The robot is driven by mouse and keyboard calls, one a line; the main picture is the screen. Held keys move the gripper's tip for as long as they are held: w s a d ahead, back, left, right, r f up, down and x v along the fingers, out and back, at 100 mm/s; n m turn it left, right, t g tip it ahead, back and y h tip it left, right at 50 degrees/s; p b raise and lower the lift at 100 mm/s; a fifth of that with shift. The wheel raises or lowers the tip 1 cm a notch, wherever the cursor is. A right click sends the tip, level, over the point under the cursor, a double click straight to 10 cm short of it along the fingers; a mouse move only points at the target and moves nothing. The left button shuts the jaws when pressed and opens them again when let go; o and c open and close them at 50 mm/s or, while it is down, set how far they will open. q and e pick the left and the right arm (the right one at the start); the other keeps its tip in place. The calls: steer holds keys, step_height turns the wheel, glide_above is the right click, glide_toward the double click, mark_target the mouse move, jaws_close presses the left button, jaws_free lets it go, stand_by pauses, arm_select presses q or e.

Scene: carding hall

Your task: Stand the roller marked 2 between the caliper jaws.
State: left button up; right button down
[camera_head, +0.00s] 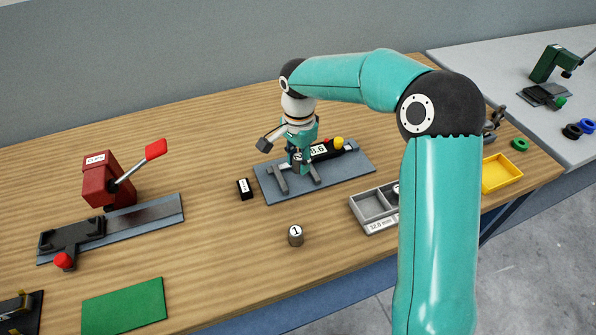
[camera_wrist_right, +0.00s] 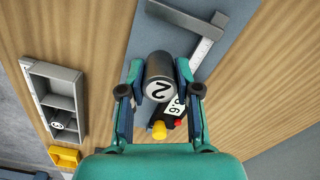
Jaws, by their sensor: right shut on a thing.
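The roller marked 2 (camera_wrist_right: 158,88) is a dark cylinder with a pale numbered end. My right gripper (camera_wrist_right: 160,92) is shut on it; in the head view this gripper (camera_head: 299,168) points down over the caliper. The caliper has grey jaws (camera_head: 278,183), a black display body (camera_head: 326,150) and a yellow knob (camera_head: 338,143), and lies on a blue-grey plate (camera_head: 352,172). One jaw (camera_wrist_right: 186,18) shows beyond the roller in the wrist view. The gripper hides most of the roller in the head view; I cannot tell whether it touches the plate. My left gripper is out of view.
A roller marked 1 (camera_head: 295,237) stands on the wooden table in front of the plate. A grey compartment tray (camera_head: 370,208) holds another roller (camera_wrist_right: 62,122). A small black block (camera_head: 244,189), a red clamp device (camera_head: 92,180), a green mat (camera_head: 124,306) and a yellow tray (camera_head: 502,172) stand around.

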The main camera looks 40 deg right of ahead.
mark_target(299, 157)
steer(key=shift+f, duration=2.1)
steer(key=c, duration=0.8)
jaws_free()
steer(key=shift+f, duration=0.1)
step_height(299, 157, up, 12)
steer(key=shift+r, duration=0.1)
steer(key=shift+s, duration=0.1)
